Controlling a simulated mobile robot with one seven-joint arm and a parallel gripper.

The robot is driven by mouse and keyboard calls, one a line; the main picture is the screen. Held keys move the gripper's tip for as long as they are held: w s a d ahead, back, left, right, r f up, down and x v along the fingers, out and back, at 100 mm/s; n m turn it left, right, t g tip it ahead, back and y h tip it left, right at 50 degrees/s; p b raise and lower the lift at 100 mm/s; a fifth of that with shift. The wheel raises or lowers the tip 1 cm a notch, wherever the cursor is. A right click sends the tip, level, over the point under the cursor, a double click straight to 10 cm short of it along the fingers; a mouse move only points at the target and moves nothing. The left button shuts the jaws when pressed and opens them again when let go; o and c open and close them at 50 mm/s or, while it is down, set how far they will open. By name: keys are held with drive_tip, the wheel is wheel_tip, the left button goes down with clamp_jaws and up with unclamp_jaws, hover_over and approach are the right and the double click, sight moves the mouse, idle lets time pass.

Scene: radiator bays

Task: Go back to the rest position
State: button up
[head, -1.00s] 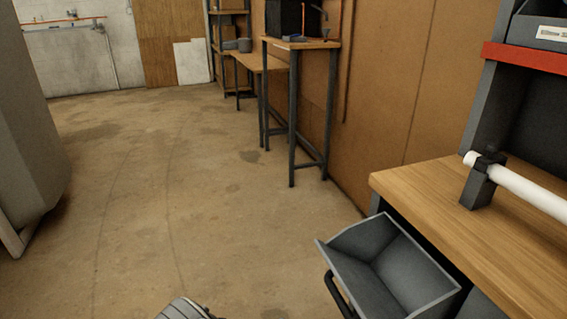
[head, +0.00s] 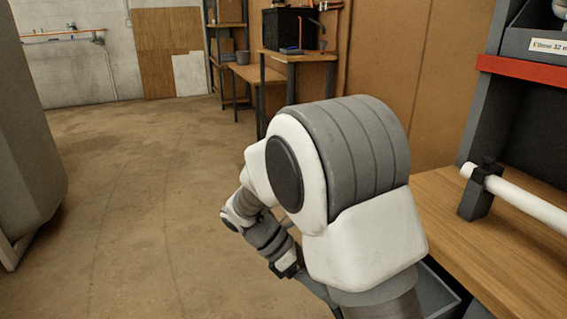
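My white and grey arm fills the middle of the head view and bends down towards the lower left. The dark end of the arm, my gripper (head: 288,266), is low in the view, left of the bench. Its fingers are too small and too hidden by the arm to tell whether they are open or shut. I see nothing clearly held in it. A grey open drawer (head: 436,291) sticks out below the bench, mostly hidden behind my arm, and I cannot tell whether my gripper touches its handle.
A wooden workbench (head: 480,235) is at the right, with a white pipe (head: 525,200) in a black clamp. A grey bin (head: 535,45) sits above a red shelf edge. A grey cabinet (head: 30,140) stands at the left. Small tables (head: 260,78) stand at the back. Concrete floor (head: 130,170) is clear between.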

drive_tip(key=s+d+r+m+t+y, duration=0.3)
drive_tip(key=s+r+m+t+y, duration=0.15)
drive_tip(key=s+r+m, duration=0.4)
drive_tip(key=s+d+r+m+t+y, duration=0.3)
drive_tip(key=s+r+m+t+y, duration=0.15)
drive_tip(key=m, duration=0.65)
wheel_tip(320, 180, up, 20)
drive_tip(key=p, duration=1.9)
drive_tip(key=shift+s, duration=0.15)
drive_tip(key=shift+c, duration=0.6)
drive_tip(key=shift+d, duration=0.15)
